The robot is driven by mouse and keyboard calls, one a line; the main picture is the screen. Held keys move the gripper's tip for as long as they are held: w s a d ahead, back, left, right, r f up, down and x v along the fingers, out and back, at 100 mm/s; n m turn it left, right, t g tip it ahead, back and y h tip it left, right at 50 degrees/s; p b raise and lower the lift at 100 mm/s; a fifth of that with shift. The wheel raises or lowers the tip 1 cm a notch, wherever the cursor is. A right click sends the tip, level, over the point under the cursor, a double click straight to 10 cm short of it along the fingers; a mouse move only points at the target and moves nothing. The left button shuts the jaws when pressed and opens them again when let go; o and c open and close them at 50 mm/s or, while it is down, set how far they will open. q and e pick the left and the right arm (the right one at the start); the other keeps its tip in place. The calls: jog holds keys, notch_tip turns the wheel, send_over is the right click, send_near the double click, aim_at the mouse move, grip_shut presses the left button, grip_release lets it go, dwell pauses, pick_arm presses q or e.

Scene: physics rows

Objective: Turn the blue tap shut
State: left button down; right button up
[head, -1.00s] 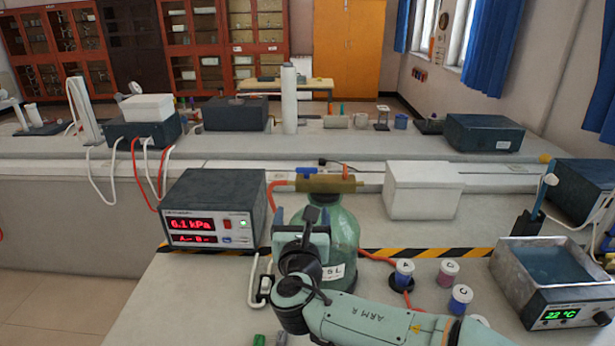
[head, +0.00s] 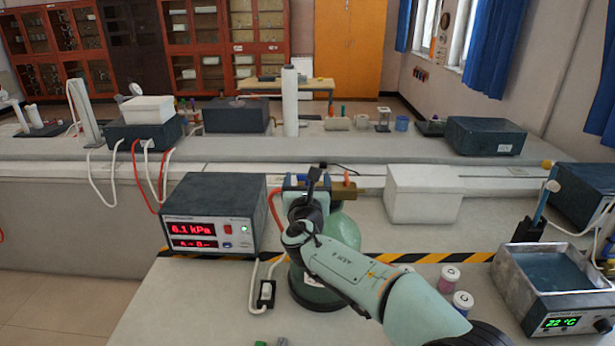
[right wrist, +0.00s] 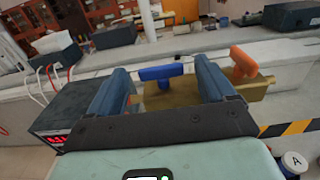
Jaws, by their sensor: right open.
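The blue tap (right wrist: 162,73) has a T-shaped handle on a brass block (right wrist: 180,94). In the right wrist view its bar runs roughly left to right, between the two blue-grey fingers of my right gripper (right wrist: 162,70). The fingers are apart with nothing gripped; I cannot tell whether they touch the handle. In the head view, my right gripper (head: 307,182) is at the left part of the brass block (head: 346,189), above the green bottle (head: 346,226), and mostly hides the blue tap. My left gripper is not in view.
An orange tap (right wrist: 243,63) stands at the block's right end. A pressure meter (head: 213,212) reading 6.1 kPa is left of the bottle. A white box (head: 424,193) and a water bath (head: 553,285) are to the right. Lidded jars (head: 449,279) stand in front.

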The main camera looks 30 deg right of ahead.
jog(key=shift+w+d, duration=0.35)
jog(key=shift+w, duration=0.2)
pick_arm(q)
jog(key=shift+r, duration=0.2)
